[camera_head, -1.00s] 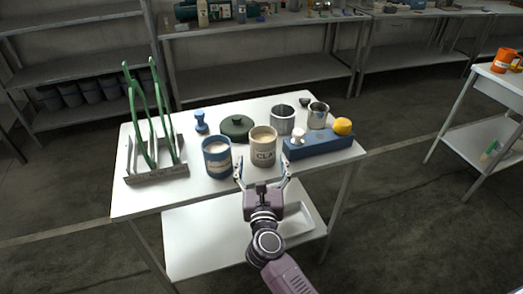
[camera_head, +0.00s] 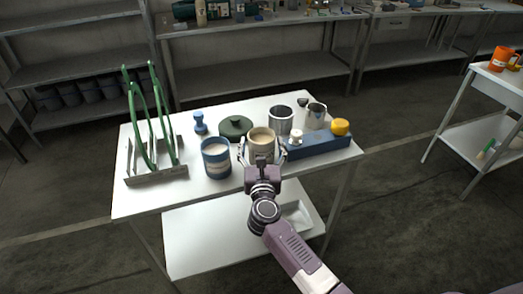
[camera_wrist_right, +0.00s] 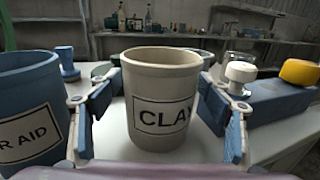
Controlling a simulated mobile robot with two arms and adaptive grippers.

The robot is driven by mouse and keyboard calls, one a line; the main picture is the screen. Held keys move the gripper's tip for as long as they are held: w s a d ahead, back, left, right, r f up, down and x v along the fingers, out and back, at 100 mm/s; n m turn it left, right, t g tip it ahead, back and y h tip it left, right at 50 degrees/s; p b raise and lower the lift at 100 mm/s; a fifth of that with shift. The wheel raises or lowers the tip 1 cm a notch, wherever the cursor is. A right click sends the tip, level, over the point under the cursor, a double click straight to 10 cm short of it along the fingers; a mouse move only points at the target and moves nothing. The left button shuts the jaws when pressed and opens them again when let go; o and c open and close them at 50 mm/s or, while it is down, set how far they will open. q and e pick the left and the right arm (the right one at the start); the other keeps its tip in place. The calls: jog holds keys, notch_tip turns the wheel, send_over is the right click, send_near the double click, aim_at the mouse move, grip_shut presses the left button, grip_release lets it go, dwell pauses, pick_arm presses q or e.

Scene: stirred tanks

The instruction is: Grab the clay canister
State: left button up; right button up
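The clay canister (camera_head: 262,138) is a beige open-topped cup with a "CLAY" label, upright on the white table. In the right wrist view the clay canister (camera_wrist_right: 160,105) stands between the spread fingers of my right gripper (camera_wrist_right: 158,130). Gaps show between it and both fingers. In the head view my right gripper (camera_head: 264,155) is at its near side, with the fingers open around it. My left gripper is not in view.
A blue canister (camera_head: 216,160) stands close on the left; its label ends in "R AID" in the wrist view. A blue block (camera_head: 318,145) with white and yellow knobs is close on the right. A green lid (camera_head: 236,126) and metal cups (camera_head: 281,120) are behind.

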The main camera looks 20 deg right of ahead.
jog(key=c, duration=1.2)
jog(key=shift+c, duration=1)
jog(key=shift+r, duration=0.15)
